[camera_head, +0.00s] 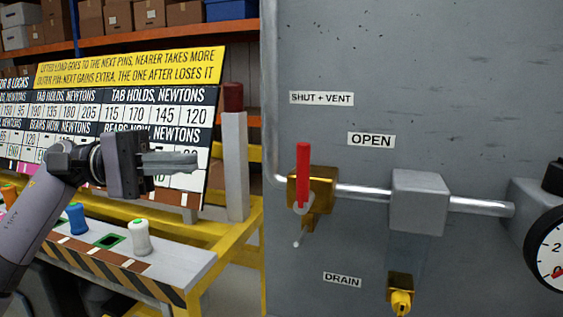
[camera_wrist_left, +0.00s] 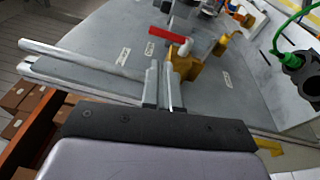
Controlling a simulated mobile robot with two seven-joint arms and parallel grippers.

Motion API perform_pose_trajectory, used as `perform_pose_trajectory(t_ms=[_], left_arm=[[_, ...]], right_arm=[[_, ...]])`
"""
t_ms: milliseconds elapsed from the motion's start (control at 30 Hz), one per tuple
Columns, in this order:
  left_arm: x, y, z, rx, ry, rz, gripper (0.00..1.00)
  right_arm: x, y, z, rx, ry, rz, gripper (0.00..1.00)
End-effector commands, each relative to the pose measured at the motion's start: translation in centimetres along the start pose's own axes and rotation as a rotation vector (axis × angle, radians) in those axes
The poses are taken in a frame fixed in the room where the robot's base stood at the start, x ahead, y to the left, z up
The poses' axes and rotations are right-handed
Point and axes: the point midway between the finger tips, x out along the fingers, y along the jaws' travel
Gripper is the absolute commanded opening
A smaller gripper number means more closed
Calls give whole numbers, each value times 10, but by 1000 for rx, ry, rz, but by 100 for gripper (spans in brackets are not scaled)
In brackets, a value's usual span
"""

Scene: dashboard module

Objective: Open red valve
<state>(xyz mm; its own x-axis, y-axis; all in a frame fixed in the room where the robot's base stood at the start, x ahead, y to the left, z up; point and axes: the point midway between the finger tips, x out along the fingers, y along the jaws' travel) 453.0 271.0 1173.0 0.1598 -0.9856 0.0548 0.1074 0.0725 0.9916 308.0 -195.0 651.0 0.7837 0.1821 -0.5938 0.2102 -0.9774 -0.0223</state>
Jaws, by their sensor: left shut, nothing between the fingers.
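The red valve handle (camera_head: 303,175) stands upright on a brass valve body (camera_head: 322,193) on the grey panel in the head view. It points up toward the "SHUT + VENT" label (camera_head: 321,98); the "OPEN" label (camera_head: 371,140) is up and to the right. In the left wrist view the red handle (camera_wrist_left: 171,34) and brass body (camera_wrist_left: 186,68) lie beyond the fingertips. My left gripper (camera_head: 196,161) is shut and empty, left of the valve and apart from it in the head view. It also shows in the wrist view (camera_wrist_left: 160,68). My right gripper is not in view.
A pipe (camera_head: 362,192) runs right from the valve to a grey block (camera_head: 419,202) and a gauge (camera_head: 550,250). A yellow drain valve (camera_head: 401,297) sits below. At left, a yellow-framed bench (camera_head: 232,243) holds a white peg (camera_head: 139,238), a blue peg (camera_head: 76,219) and a grey post (camera_head: 236,165).

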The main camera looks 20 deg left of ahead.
Motion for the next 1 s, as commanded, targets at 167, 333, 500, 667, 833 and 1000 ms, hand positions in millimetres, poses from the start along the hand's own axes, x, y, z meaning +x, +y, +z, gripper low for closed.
perform_pose_trajectory(t_ms=[167, 333, 500, 667, 833, 1000], left_arm=[[-7, 5, 4, 112, 5, -53, 0], [-8, 6, 5, 121, 5, -57, 0], [-7, 6, 5, 119, 5, -56, 0], [2, 6, 5, 117, 3, -56, 0], [31, 6, 5, 117, 0, -55, 0], [69, 5, 6, 118, 0, -55, 0]], right_arm=[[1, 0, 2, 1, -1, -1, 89], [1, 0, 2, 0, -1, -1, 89], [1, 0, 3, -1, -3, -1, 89], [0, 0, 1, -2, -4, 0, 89], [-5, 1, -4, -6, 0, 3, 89], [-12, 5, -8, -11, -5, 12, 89]])
